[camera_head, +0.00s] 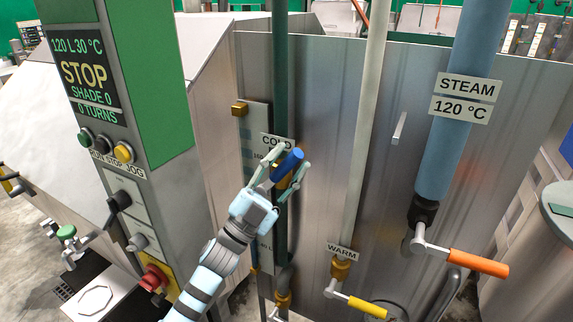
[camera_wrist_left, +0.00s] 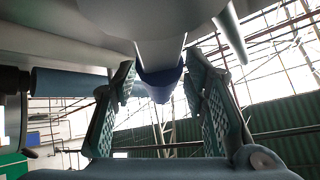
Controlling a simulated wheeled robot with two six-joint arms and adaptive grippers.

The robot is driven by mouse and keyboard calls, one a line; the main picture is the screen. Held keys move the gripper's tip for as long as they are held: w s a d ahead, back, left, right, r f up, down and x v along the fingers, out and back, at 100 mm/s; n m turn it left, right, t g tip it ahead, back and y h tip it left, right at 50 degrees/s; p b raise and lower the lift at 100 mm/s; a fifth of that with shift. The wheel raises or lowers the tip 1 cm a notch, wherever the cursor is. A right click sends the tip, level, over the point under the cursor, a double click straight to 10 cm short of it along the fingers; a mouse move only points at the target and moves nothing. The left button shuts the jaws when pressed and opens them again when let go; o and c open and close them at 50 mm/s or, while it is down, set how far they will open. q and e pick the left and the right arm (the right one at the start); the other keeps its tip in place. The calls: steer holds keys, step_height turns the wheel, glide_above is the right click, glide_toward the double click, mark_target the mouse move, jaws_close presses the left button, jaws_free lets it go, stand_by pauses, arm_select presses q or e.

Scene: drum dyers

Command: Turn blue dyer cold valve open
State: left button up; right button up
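The cold valve's blue handle (camera_head: 289,163) sticks out just below the COLD label (camera_head: 275,142), in front of a dark green pipe (camera_head: 280,75). It tilts up to the right from an orange-brass part partly hidden by my gripper. My left gripper (camera_head: 287,161) is at the handle, with one finger on either side. In the left wrist view the blue handle (camera_wrist_left: 160,83) lies between the spread green-padded fingers (camera_wrist_left: 160,85). The fingers look open, with narrow gaps; contact is unclear. My right gripper is not in view.
The WARM valve's yellow handle (camera_head: 367,307) and the steam valve's orange handle (camera_head: 478,263) stand to the right. A control panel (camera_head: 85,70) reading STOP is at left, with a red knob (camera_head: 154,277) below. The metal dyer wall (camera_head: 330,90) lies behind the pipes.

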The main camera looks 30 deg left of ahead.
arm_select(q)
steer(key=v, duration=1.2)
